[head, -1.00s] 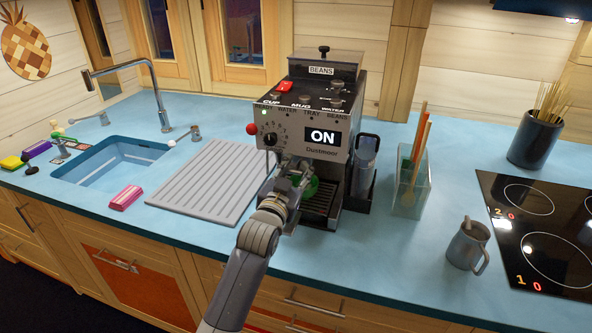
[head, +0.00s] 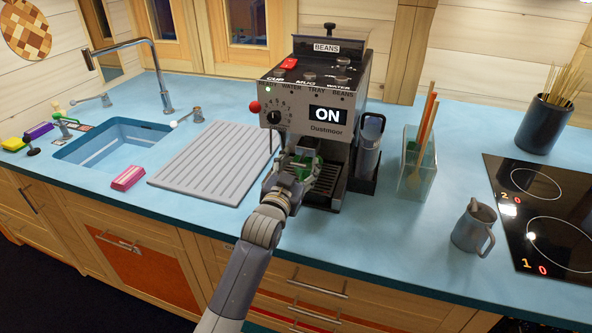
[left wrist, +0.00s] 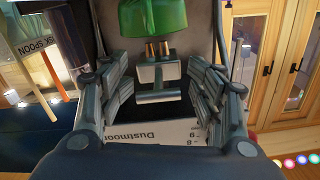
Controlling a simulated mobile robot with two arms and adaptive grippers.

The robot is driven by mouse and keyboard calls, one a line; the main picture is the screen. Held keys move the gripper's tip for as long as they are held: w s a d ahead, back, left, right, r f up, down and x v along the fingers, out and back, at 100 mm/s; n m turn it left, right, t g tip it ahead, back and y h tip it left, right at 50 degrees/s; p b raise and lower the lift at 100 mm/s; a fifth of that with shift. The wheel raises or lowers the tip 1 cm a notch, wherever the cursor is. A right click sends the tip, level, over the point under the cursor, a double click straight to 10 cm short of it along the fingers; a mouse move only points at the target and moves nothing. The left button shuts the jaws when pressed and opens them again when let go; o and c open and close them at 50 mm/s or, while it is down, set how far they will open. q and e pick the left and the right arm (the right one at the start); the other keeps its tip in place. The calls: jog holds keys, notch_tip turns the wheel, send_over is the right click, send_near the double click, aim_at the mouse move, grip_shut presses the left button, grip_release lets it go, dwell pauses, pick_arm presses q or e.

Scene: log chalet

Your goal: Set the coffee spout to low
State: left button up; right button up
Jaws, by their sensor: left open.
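The coffee machine (head: 312,130) stands on the blue counter, its display reading ON. Its spout, a grey block (left wrist: 157,72) with two copper nozzles, shows in the left wrist view, which is upside down. A green cup (left wrist: 152,15) lies beyond the nozzles there; in the head view green (head: 312,160) shows behind my gripper, above the drip tray. My left gripper (head: 288,172) is open at the machine's front, below the display. In the left wrist view its fingers (left wrist: 160,82) stand either side of the spout, with gaps showing. The spout is mostly hidden in the head view. My right gripper is not in view.
A ribbed drainboard (head: 212,165) and sink (head: 118,148) lie left. A glass (head: 369,140) stands against the machine's right side. A utensil holder (head: 417,165), a grey jug (head: 473,228) and the hob (head: 540,215) are farther right.

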pick_arm(q)
jog(key=v, duration=1.2)
